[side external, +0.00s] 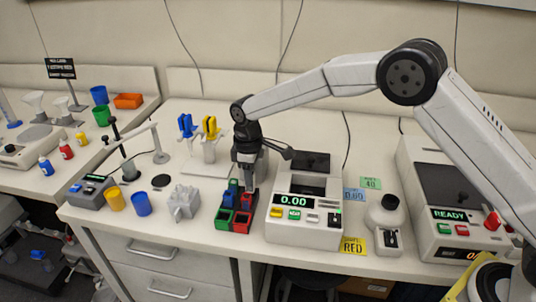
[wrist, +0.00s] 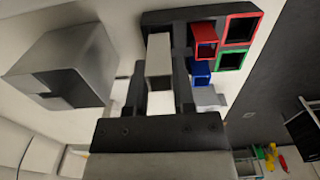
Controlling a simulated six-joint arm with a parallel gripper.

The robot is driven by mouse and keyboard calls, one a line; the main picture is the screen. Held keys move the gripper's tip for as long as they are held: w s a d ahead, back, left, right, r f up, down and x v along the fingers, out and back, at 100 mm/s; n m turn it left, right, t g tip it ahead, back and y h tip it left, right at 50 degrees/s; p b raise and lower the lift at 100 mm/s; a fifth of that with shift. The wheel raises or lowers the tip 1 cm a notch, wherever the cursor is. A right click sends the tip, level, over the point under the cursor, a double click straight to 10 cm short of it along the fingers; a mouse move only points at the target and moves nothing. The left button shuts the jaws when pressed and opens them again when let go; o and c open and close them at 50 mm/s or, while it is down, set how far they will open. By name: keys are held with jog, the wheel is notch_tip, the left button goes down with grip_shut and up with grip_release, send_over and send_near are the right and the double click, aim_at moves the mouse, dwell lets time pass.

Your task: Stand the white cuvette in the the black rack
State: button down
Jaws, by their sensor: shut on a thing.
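The black rack (side external: 221,228) stands on the bench below my gripper (side external: 247,183). It has a green-rimmed opening (wrist: 231,60) and a red-rimmed opening (wrist: 240,28) at its front end. A red cuvette (wrist: 205,40) and a blue cuvette (wrist: 200,73) stand behind these. In the wrist view my gripper (wrist: 159,80) is shut on the white cuvette (wrist: 159,58), one finger on each side. The cuvette's far end overlaps the black rack body there. I cannot tell whether it is inside a slot or just above. In the side view the cuvette is not clearly visible.
A photometer reading 0.00 (side external: 293,212) stands close to the right of the rack. A stand with blue and yellow pieces (side external: 210,165) is behind. The bench's front edge is close.

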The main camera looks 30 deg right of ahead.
jog(key=shift+f, duration=1.75)
dwell(1.6)
jog(key=shift+c, duration=1.9)
grip_release()
jog(key=shift+r, duration=3.55)
jog(key=shift+d, duration=0.1)
